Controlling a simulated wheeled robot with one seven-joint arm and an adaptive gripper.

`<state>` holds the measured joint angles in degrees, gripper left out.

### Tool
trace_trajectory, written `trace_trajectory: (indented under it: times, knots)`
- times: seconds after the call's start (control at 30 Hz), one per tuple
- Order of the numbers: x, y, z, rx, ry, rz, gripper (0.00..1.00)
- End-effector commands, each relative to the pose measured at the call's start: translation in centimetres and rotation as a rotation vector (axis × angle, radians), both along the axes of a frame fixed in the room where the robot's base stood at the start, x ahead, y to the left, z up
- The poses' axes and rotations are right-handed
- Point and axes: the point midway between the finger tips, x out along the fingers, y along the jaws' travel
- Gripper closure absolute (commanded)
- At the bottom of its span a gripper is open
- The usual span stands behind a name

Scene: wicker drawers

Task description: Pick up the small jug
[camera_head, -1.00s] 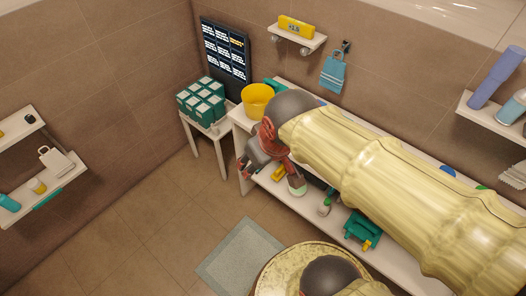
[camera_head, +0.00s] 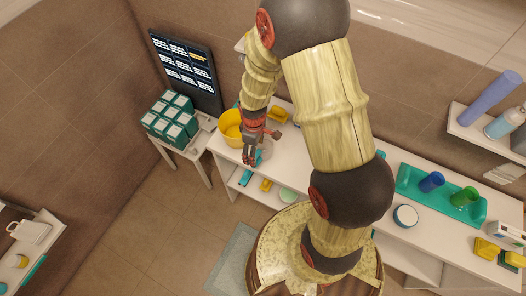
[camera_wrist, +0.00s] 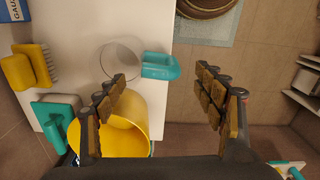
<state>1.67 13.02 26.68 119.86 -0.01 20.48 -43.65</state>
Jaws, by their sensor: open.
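A clear, round jug with a teal handle (camera_wrist: 160,66) stands on the white bench in the wrist view. Its handle points right in that view, past the bench edge. In the head view the jug (camera_head: 265,149) is small and partly hidden by my gripper (camera_head: 251,153). In the wrist view my gripper (camera_wrist: 162,78) is open and empty, its fingers spread wide. The handle lies between the fingertips in the picture, just ahead of them. I cannot tell the exact height gap.
A yellow bucket (camera_wrist: 108,137) stands beside the jug, close to my left finger. Yellow brushes (camera_wrist: 18,72) and a teal-handled tool (camera_wrist: 55,112) lie on the bench (camera_wrist: 78,20). A stand with teal boxes (camera_head: 171,121) is left. Floor right of the bench edge is clear.

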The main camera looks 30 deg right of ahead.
Motion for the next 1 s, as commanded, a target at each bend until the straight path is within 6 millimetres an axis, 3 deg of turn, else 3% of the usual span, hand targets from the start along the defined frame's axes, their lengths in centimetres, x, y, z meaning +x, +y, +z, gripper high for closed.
trace_trajectory:
  times: [0.6,0.9,1.0]
  knots:
    - [0.0,0.0,-7.1,0.000,0.000,0.000,0.31]
    - [0.1,0.0,-7.5,0.000,-0.001,0.000,0.31]
    - [0.0,0.0,-7.5,0.000,-0.001,0.000,0.36]
